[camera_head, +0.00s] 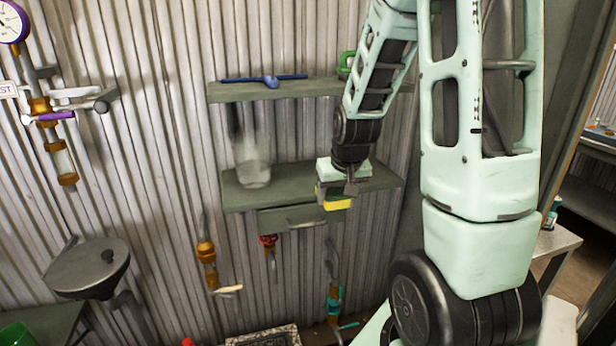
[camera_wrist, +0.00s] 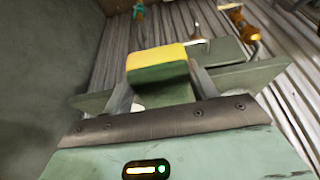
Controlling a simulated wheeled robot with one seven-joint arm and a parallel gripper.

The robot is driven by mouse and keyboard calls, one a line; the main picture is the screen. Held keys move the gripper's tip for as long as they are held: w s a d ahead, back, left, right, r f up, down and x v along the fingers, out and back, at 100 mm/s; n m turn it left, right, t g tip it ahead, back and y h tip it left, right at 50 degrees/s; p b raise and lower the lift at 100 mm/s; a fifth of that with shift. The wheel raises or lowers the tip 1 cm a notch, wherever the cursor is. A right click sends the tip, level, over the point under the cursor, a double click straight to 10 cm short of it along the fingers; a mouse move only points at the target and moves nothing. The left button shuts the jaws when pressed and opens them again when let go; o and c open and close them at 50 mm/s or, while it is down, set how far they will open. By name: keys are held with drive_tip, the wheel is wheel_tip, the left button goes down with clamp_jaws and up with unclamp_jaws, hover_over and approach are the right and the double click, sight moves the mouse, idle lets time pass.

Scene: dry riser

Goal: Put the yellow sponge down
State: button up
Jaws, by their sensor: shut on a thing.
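The yellow sponge (camera_wrist: 158,57) with a green side is between the two fingers of my gripper (camera_wrist: 165,80) in the wrist view. In the head view the sponge (camera_head: 337,205) shows just below my gripper (camera_head: 338,190), in front of the right part of the lower wall shelf. My gripper is shut on it. My wrist hides part of that shelf. I cannot tell whether the sponge touches the shelf edge.
The lower green shelf (camera_head: 238,197) carries a clear glass vessel (camera_head: 253,172) at its left. The upper shelf (camera_head: 230,92) holds a blue tool (camera_head: 268,80) and a green item (camera_head: 346,62). Pipes with valves (camera_head: 207,252) stand below. A grey basin (camera_head: 90,265) is at left.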

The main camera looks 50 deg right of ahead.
drive_tip(key=p, duration=0.6)
hover_over(313, 183)
drive_tip(key=s, duration=0.1)
drive_tip(key=shift+a, duration=0.3)
drive_tip(key=shift+f+p, duration=0.5)
drive_tip(key=shift+f, duration=1.2)
drive_tip(key=shift+f, duration=0.15)
drive_tip(key=o, duration=1)
drive_tip(key=shift+c, duration=0.2)
